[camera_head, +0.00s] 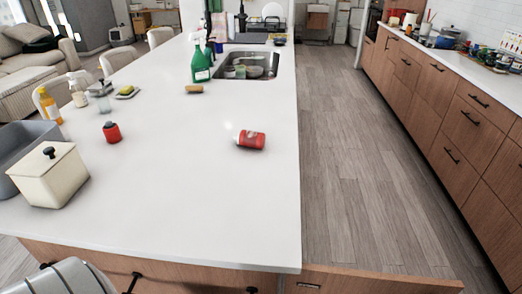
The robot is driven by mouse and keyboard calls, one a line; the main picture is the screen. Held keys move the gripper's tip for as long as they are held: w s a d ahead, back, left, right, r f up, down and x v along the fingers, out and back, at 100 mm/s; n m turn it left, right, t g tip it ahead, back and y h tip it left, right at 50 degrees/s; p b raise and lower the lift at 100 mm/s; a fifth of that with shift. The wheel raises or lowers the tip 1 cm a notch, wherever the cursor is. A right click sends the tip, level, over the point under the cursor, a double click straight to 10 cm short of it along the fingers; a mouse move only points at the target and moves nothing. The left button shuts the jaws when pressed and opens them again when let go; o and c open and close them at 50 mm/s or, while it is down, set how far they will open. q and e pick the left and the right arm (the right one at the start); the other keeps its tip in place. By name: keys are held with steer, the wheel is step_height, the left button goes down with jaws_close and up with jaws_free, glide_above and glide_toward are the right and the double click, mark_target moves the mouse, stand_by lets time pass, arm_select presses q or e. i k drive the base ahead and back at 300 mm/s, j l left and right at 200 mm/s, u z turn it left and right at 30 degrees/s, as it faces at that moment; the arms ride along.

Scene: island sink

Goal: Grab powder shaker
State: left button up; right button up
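A red container with a whitish end (250,139) lies on its side on the white island top, right of the middle and near the right edge; it looks like the powder shaker, though its label is too small to read. A smaller red item with a dark top (111,132) stands further left on the island. Neither of my grippers is in view. A grey rounded part at the bottom left corner seems to be mine.
A cream lidded box (50,175) and a grey bin (22,150) stand at the left. Green spray bottles (201,62) stand beside the sink (245,68). A brown brush or sponge (194,89) lies nearby. The island's front middle (190,215) is clear.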

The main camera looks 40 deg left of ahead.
mark_target(249, 138)
steer(key=k+j+u, duration=0.1)
steer(key=u, duration=0.3)
steer(key=k+j+u, duration=0.15)
steer(key=u, duration=0.25)
steer(key=j+u, duration=0.2)
steer(key=u, duration=0.2)
steer(key=k+j, duration=0.05)
